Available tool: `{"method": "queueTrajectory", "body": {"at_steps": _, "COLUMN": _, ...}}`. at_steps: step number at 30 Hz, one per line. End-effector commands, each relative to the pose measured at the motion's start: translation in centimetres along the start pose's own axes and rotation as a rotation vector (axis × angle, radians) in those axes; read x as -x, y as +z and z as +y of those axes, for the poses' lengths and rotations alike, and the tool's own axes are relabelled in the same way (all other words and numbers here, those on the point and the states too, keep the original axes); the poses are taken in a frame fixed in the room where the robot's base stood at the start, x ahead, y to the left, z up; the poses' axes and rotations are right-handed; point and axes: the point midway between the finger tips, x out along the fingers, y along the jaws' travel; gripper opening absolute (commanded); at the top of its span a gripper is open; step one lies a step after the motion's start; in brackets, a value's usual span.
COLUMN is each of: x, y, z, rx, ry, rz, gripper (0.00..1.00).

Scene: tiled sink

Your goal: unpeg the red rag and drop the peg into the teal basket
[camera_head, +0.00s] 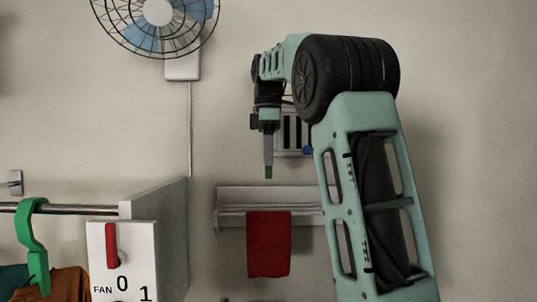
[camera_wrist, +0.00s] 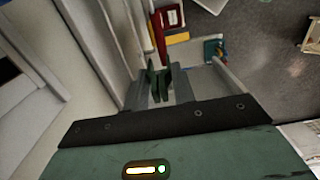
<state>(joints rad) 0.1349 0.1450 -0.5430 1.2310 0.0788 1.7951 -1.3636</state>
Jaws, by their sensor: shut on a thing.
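The red rag (camera_head: 268,245) hangs from the front of a pale wall rack in the head view. My gripper (camera_head: 268,163) points down above the rack and is shut on a small green peg (camera_head: 268,173). The peg is clear of the rag, with a gap of wall between them. In the wrist view the dark green peg (camera_wrist: 158,84) sits between the fingers of my gripper (camera_wrist: 160,92). A narrow red strip beyond it looks like the rag (camera_wrist: 158,38) seen edge-on. A small teal object (camera_wrist: 213,48) lower down may be the teal basket, but I cannot tell.
The pale wall rack (camera_head: 232,195) runs behind and below my gripper. A wall fan (camera_head: 157,15) is at upper left. A green hanger (camera_head: 33,240) hangs from a rail at left, beside a white fan switch panel (camera_head: 137,240). Wall between panel and rag is clear.

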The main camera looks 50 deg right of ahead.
Motion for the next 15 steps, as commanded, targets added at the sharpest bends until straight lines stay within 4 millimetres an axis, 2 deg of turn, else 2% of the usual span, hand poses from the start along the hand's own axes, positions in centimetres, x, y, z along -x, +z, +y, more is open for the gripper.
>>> {"method": "queueTrajectory", "body": {"at_steps": 15, "x": 1.9, "y": 0.0, "z": 0.0, "rx": -0.001, "ry": 0.0, "rz": 0.0, "gripper": 0.04}}
